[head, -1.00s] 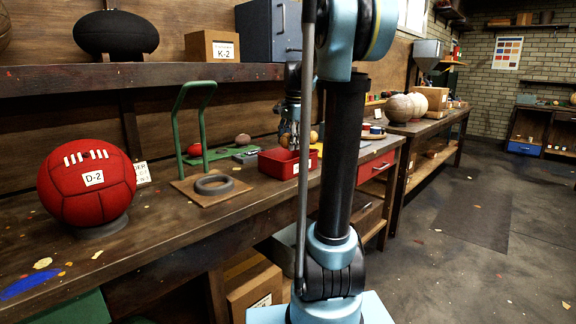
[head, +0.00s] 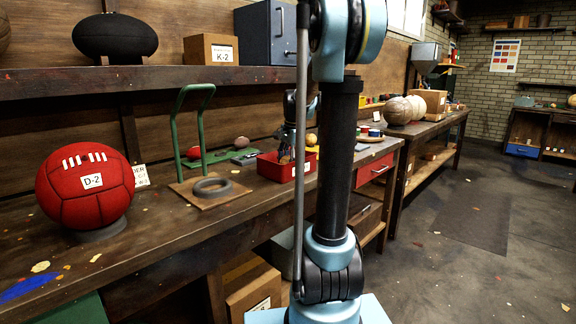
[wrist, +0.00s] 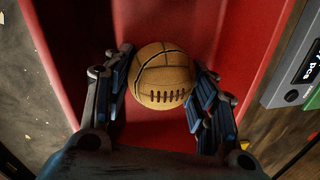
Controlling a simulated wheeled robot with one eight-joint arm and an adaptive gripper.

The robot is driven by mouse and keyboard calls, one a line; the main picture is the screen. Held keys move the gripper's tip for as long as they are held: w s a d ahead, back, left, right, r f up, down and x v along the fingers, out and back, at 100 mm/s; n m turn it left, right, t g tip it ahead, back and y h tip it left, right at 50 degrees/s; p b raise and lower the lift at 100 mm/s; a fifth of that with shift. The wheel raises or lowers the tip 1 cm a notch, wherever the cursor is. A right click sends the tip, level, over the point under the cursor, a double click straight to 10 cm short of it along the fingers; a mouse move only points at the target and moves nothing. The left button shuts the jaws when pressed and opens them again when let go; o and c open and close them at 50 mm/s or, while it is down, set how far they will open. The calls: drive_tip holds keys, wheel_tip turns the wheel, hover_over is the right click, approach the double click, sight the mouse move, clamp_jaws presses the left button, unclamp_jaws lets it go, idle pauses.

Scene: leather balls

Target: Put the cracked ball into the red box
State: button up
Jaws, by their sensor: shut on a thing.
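My gripper (wrist: 162,90) is shut on a small tan ball (wrist: 162,76) with dark seam lines and a row of dark lacing. I cannot tell whether any of its lines are cracks. In the wrist view the fingers flank the ball on both sides, and the red floor and walls of the red box (wrist: 75,45) surround it.
Left of the box are a green-handled stand, a dark ring (head: 211,187) on a board, and a large red ball (head: 84,186) marked D-2. Small red (head: 193,153) and brown (head: 242,142) balls lie behind.

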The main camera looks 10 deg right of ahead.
drive_tip(key=shift+f, duration=0.1)
drive_tip(key=o, duration=0.8)
drive_tip(key=shift+o, duration=0.2)
drive_tip(key=r, duration=0.4)
drive_tip(key=s+r, duration=0.1)
drive_tip(key=r, duration=0.7)
drive_tip(key=shift+s+d, duration=0.35)
drive_tip(key=shift+d, duration=0.05)
